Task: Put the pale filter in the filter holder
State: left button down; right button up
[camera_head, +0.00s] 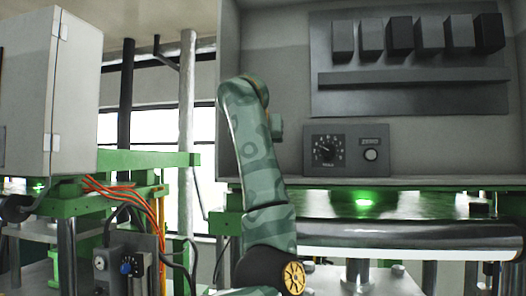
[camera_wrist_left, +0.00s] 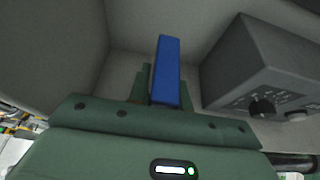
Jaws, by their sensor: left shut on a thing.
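My left gripper (camera_wrist_left: 164,76) is shut on a blue bar-shaped block (camera_wrist_left: 167,60), which stands up between its two green fingers in the left wrist view. The block's lower end is hidden by the gripper. In the head view a green patterned arm of mine rises in the middle, and no gripper shows clearly there. I cannot make out a pale filter or a filter holder in either view. My right gripper is not in view.
A grey box with a dial (camera_head: 327,150) sits inside the grey cabinet; it also shows right of the gripper in the left wrist view (camera_wrist_left: 262,75). Several dark blocks (camera_head: 430,35) line a panel above a ledge (camera_head: 415,76). A cylinder (camera_head: 410,238) lies below.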

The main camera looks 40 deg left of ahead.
pick_arm(q)
notch_tip(320, 180, down, 2)
jog(key=shift+f+p, duration=0.1)
jog(key=shift+p, duration=0.2)
jog(key=shift+w+a+f, duration=0.1)
jog(key=shift+w+f, duration=0.05)
jog(key=shift+f, duration=0.1)
jog(key=c, duration=1.5)
grip_release()
jog(key=shift+s, duration=0.2)
jog(key=shift+o, duration=1)
jog(key=shift+w, duration=0.1)
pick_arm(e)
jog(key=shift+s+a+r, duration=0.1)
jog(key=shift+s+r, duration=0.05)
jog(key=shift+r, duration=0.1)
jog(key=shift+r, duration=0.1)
